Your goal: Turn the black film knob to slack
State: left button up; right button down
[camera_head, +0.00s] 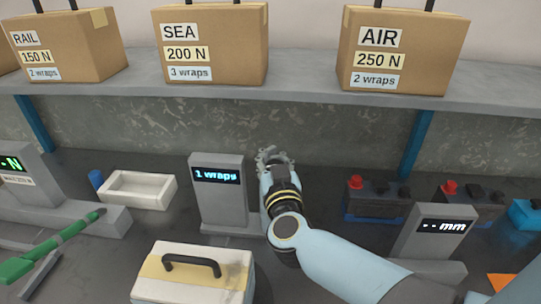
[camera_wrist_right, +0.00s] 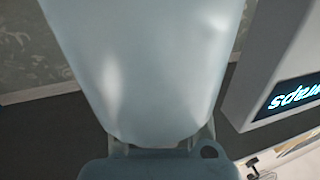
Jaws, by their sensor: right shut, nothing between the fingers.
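My right gripper (camera_head: 274,157) is at the back of the bench, just right of the grey wrap display stand (camera_head: 218,196), whose screen reads "1 wraps". Its fingers are shut and I see nothing held in them. The display's edge also shows at the right of the right wrist view (camera_wrist_right: 290,95). A large pale blue-grey surface fills the middle of that view and hides most of what lies beyond. I cannot make out the black film knob in either view; my arm may hide it. My left gripper is not in view.
A white case (camera_head: 190,255) with a black handle stands in front. A white tray (camera_head: 139,191) is at left, near a green-handled tool (camera_head: 60,243). Batteries (camera_head: 375,200) and an "mm" gauge (camera_head: 436,232) are at right. Cartons (camera_head: 215,80) stand on the shelf (camera_head: 300,85) above.

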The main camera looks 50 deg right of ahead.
jog(key=shift+s+f+n+y, duration=0.2)
jog(key=shift+f+n+y, duration=0.1)
jog(key=shift+n+y, duration=0.1)
jog(key=shift+w+a+n+t+y+b, duration=0.15)
jog(key=shift+a+n+t+y+b, duration=0.35)
jog(key=shift+n+y+b, duration=1.15)
jog(key=shift+w+a+n+t+y+b, duration=0.1)
jog(key=shift+a+n+t+y+b, duration=0.7)
jog(key=shift+y, duration=1.5)
jog(key=shift+w+a+n+t+y+b, duration=0.15)
jog(key=shift+n+t+y+b, duration=0.25)
jog(key=shift+n+y+b, duration=1.25)
jog(key=shift+y, duration=0.3)
